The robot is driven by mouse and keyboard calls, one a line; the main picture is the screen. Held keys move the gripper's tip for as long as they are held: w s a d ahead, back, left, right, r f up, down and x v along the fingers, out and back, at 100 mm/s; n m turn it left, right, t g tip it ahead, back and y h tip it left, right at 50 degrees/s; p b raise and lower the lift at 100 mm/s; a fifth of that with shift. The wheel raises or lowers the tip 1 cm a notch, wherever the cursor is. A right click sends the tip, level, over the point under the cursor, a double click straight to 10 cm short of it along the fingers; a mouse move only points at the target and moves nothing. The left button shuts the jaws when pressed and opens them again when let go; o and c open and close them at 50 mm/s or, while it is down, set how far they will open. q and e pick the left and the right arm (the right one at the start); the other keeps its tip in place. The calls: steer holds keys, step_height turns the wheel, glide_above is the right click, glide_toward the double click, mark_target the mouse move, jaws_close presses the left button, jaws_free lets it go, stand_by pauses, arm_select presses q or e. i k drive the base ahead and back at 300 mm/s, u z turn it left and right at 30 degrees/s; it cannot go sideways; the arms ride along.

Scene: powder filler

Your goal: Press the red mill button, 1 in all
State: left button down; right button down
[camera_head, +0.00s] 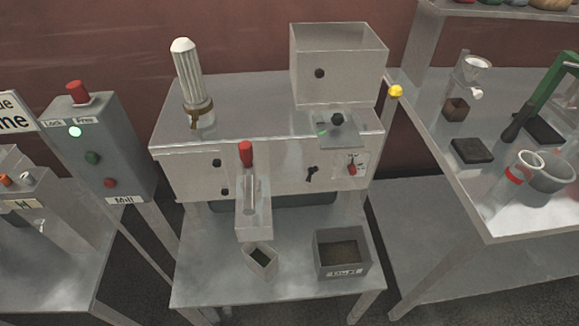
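The mill control box (115,155) stands at the left, with a label reading "Mill" at its bottom. Its red button (110,183) is low on the front face, below a green button (93,158) and a lit green lamp (75,132). A larger red knob (77,92) sits on top of the box, near a "Lock / Free" label. Neither of my grippers is in the picture, and nothing covers the red button.
The powder filler (260,165) stands on a metal table (220,283) in the middle. A dark bin (342,253) and a small open container (261,260) are under it. A bench (480,225) with tools and vessels is at the right. Another panel (20,190) is at the far left.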

mark_target(110, 183)
steer(key=u, duration=1.45)
